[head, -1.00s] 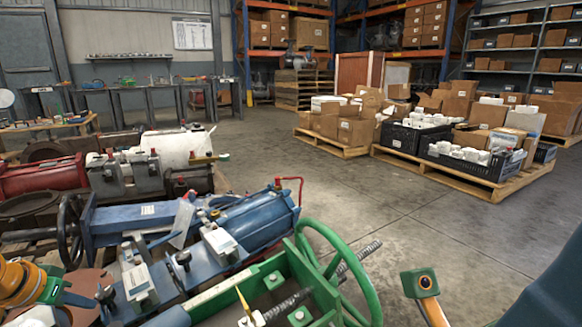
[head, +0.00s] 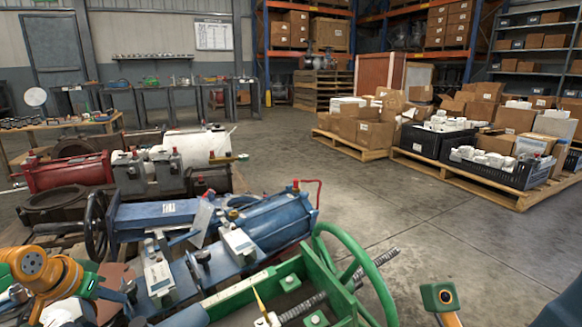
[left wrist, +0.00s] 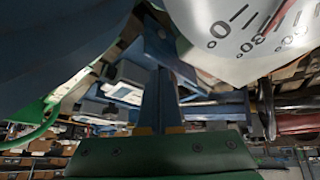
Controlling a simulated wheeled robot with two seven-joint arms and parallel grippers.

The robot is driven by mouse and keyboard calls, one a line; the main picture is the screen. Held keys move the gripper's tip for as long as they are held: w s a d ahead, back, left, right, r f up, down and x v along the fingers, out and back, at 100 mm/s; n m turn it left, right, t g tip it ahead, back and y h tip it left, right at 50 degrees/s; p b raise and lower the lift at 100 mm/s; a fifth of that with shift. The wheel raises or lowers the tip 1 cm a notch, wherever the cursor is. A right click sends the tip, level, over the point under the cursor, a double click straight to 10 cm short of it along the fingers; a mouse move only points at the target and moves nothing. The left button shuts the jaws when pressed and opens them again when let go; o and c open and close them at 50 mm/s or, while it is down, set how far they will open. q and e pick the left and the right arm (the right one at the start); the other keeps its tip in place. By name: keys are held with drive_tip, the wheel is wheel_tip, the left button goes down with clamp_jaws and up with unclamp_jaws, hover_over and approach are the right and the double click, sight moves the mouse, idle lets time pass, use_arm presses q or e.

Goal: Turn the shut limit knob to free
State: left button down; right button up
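Blue valve actuators lie on pallets at the lower left of the head view. The nearer blue body carries a black knob (head: 203,256) between two small pale boxes (head: 237,244). I cannot read which knob is the shut limit one. My left gripper (head: 92,284), green beside orange arm joints, is at the lower left edge, left of this knob and apart from it. In the left wrist view its blue fingers (left wrist: 159,95) stand together at the centre above the green palm, with nothing seen between them.
A green frame with a green handwheel (head: 355,265) and threaded rod stands right of the blue bodies. A red cylinder (head: 68,172) lies behind. Pallets of cartons and black crates (head: 490,168) stand at the back right. The concrete floor (head: 420,240) between is clear.

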use_arm(q)
drive_tip(key=shift+w+d+r, duration=0.1)
drive_tip(key=shift+d, duration=0.25)
idle(0.4)
